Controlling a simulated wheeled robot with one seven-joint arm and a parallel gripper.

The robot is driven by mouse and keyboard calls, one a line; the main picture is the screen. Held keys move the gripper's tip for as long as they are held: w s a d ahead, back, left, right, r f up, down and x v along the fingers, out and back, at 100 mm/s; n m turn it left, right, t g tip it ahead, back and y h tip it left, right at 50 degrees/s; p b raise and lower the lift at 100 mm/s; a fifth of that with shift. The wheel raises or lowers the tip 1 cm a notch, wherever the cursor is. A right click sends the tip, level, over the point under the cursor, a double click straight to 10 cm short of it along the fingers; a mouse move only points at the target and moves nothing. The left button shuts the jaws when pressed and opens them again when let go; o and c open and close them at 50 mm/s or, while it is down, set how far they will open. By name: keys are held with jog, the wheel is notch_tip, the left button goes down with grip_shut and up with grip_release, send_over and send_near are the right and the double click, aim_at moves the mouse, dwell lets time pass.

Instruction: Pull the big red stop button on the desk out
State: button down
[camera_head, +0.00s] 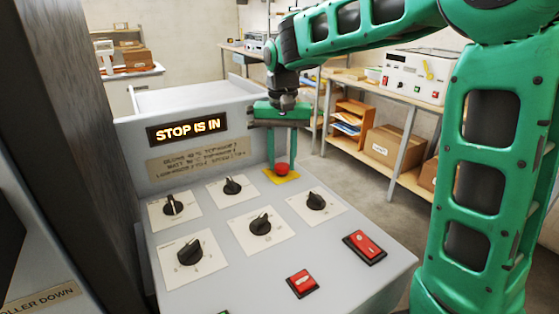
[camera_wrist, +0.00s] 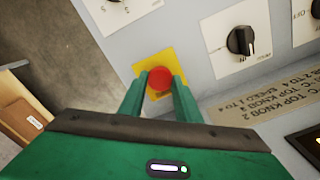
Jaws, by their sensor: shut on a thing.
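The red stop button (camera_head: 282,169) sits on a yellow square plate (camera_head: 291,176) at the back right of the grey sloping desk (camera_head: 222,280). My gripper (camera_head: 281,160) reaches down onto it from above. In the wrist view the round red button (camera_wrist: 160,79) lies between the two green fingers of my gripper (camera_wrist: 160,88), which are shut on its sides. Its yellow plate (camera_wrist: 148,68) shows around it.
Several black knobs on white plates stand on the desk, one of them (camera_head: 233,186) left of the button. Two red switches, a larger (camera_head: 364,246) and a smaller (camera_head: 303,283), sit near the front. A shelf with boxes (camera_head: 391,146) stands behind right.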

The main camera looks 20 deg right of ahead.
aim_at(281, 166)
jog(key=shift+w+r, duration=0.1)
jog(key=shift+r, duration=0.35)
jog(key=c, duration=1.3)
grip_release()
notch_tip(281, 166, up, 11)
jog(key=shift+a+f, duration=0.1)
jog(key=shift+f, duration=0.05)
